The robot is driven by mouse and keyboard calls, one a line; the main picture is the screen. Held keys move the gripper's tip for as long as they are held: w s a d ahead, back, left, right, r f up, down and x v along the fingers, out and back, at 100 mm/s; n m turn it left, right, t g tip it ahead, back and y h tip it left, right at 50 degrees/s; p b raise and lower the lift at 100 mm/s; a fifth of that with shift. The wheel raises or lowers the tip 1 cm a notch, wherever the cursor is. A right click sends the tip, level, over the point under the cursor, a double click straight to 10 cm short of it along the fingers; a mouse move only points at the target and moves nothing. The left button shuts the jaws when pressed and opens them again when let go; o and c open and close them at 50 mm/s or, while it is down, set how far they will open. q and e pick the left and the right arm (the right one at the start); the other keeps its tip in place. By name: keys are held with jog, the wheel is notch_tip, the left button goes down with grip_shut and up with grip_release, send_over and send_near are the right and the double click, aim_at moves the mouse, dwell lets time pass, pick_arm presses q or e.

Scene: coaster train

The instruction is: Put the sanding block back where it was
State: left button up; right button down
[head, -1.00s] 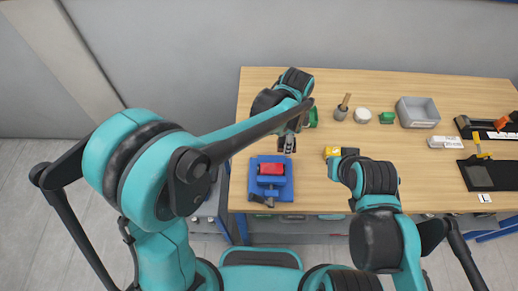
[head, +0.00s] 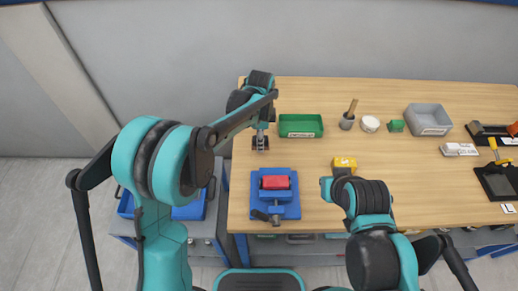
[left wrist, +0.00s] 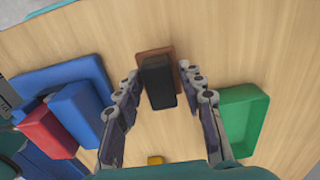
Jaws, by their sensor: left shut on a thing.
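A black block with a brown base, which looks like the sanding block (left wrist: 159,85), is between the fingers of my left gripper (left wrist: 160,83) in the left wrist view. The gripper is shut on it. In the head view, my left gripper (head: 260,143) is low over the left part of the wooden table, behind the blue vise and left of the green tray. Whether the block touches the table is hard to tell. My right arm reaches over the table's front edge, but its fingers are hidden.
The blue vise (head: 260,208) holds a red piece (head: 275,182). A yellow object (head: 344,163) lies near my right arm. A cup with a brush (head: 347,122), a white round container (head: 370,124), a green block (head: 397,126) and a grey bin (head: 442,129) stand farther right.

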pick_arm(q)
jog(key=shift+w+a+f, duration=0.1)
jog(key=shift+a+f, duration=0.1)
jog(key=shift+f, duration=0.25)
notch_tip(320, 180, down, 3)
jog(key=shift+f+b, duration=0.2)
jog(key=shift+b, duration=0.55)
jog(key=shift+f, duration=0.1)
jog(key=o, duration=1.1)
